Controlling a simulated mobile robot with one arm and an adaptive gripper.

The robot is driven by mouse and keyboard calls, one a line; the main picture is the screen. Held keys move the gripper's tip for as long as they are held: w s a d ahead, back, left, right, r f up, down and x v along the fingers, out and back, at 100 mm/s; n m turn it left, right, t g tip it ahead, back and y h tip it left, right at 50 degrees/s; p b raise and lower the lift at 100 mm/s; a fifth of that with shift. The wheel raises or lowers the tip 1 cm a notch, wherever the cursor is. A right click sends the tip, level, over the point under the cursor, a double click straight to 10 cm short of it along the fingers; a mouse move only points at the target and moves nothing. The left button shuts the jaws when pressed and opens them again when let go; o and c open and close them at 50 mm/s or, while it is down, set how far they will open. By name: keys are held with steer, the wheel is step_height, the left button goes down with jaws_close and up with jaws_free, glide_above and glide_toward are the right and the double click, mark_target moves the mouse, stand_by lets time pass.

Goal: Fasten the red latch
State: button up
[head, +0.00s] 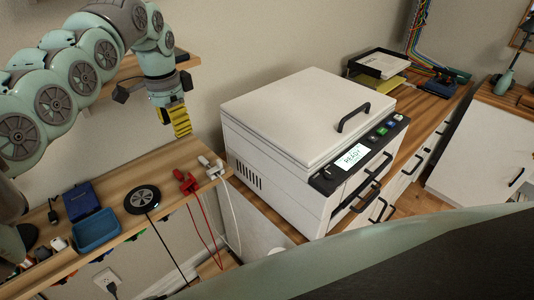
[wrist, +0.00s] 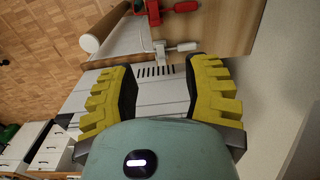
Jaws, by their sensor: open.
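The red latch (head: 187,182) is a small red fitting near the right end of the wooden shelf, with a red cord hanging below it. In the wrist view the red latch (wrist: 150,11) is at the top edge, partly cut off, with a red handle to its right. A similar white latch (head: 213,168) sits just right of it, and it also shows in the wrist view (wrist: 178,48). My gripper (head: 182,134) hangs above the shelf, apart from both latches. Its yellow fingers (wrist: 163,80) are spread with nothing between them. Whether the red latch is fastened, I cannot tell.
A white machine (head: 275,150) with a READY display stands right of the latches. On the shelf's left lie a black round pad (head: 142,198), a blue tray (head: 96,230) and a dark blue box (head: 80,200). The shelf's back strip near the wall is partly clear.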

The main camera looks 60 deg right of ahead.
mark_target(190, 174)
steer(key=f, duration=0.4)
steer(key=f+p, duration=0.1)
steer(key=f, duration=0.4)
steer(key=s+f, duration=0.1)
steer(key=f, duration=0.4)
steer(key=shift+f+p, duration=0.15)
steer(key=shift+p, duration=0.2)
steer(key=shift+w+a+f, duration=0.1)
steer(key=shift+f, duration=0.85)
steer(key=shift+w, duration=0.1)
jaws_close()
